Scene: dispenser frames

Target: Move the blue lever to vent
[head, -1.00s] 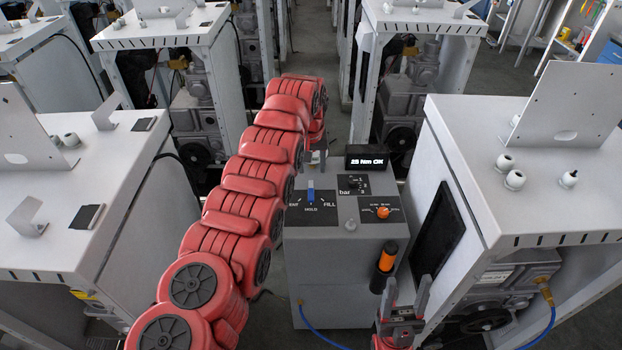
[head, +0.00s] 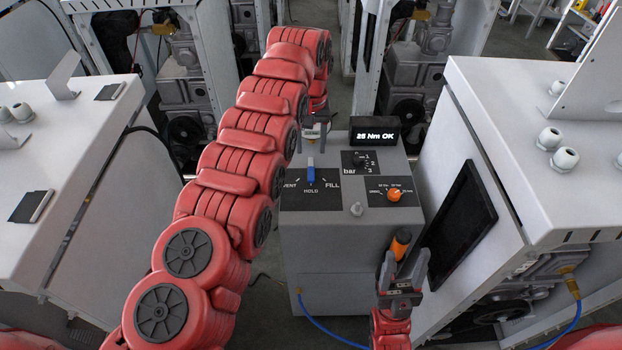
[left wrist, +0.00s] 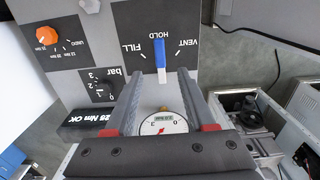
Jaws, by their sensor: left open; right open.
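The blue lever (head: 310,175) stands on a black plate (head: 292,197) marked VENT, HOLD and FILL, on top of the grey dispenser (head: 335,240). It is in line with HOLD, between VENT and FILL. In the left wrist view the lever (left wrist: 160,57) is just beyond my fingertips, with the labels upside down. My left gripper (head: 316,132) is open and empty behind the lever; its fingers (left wrist: 158,82) spread to either side of the lever's line, not visibly touching it. My right gripper (head: 404,262) is open at the dispenser's front right, near an orange-topped tool.
A display (head: 375,131) reads 25 Nm OK. A bar knob (head: 360,160) and an orange knob (head: 394,194) sit right of the lever. A round gauge (left wrist: 163,123) lies between my left fingers. The orange-topped tool (head: 401,240) is partly hidden. Cabinets (head: 545,150) flank the dispenser.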

